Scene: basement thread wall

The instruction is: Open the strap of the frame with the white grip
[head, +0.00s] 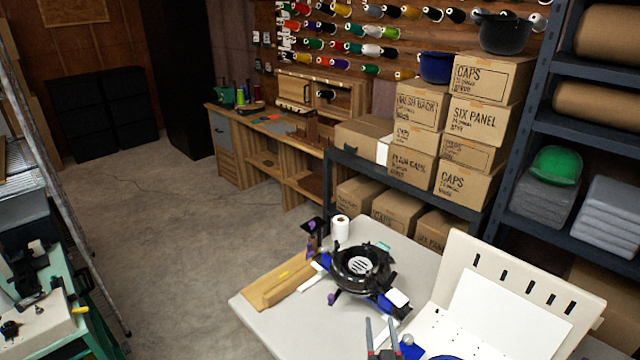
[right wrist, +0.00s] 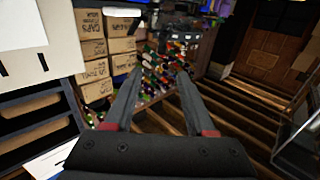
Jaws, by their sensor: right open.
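A black round frame (head: 362,262) with blue parts lies on the pale table (head: 262,301). A white block like a grip (head: 398,297) sticks out at its lower right, beside a blue strip. Another white piece (head: 312,281) is at its left. I cannot tell whether its strap is shut. My right gripper (head: 382,328) is at the bottom edge of the head view, in front of the frame and apart from it. It is open and empty; its two fingers also show spread in the right wrist view (right wrist: 157,82). My left gripper does not show.
A white slotted panel (head: 515,262) stands at the table's right. A wooden block (head: 277,287) and a white roll (head: 340,228) are on the table's left and back. Boxes (head: 468,184) fill the rack behind. The floor (head: 165,225) at left is clear.

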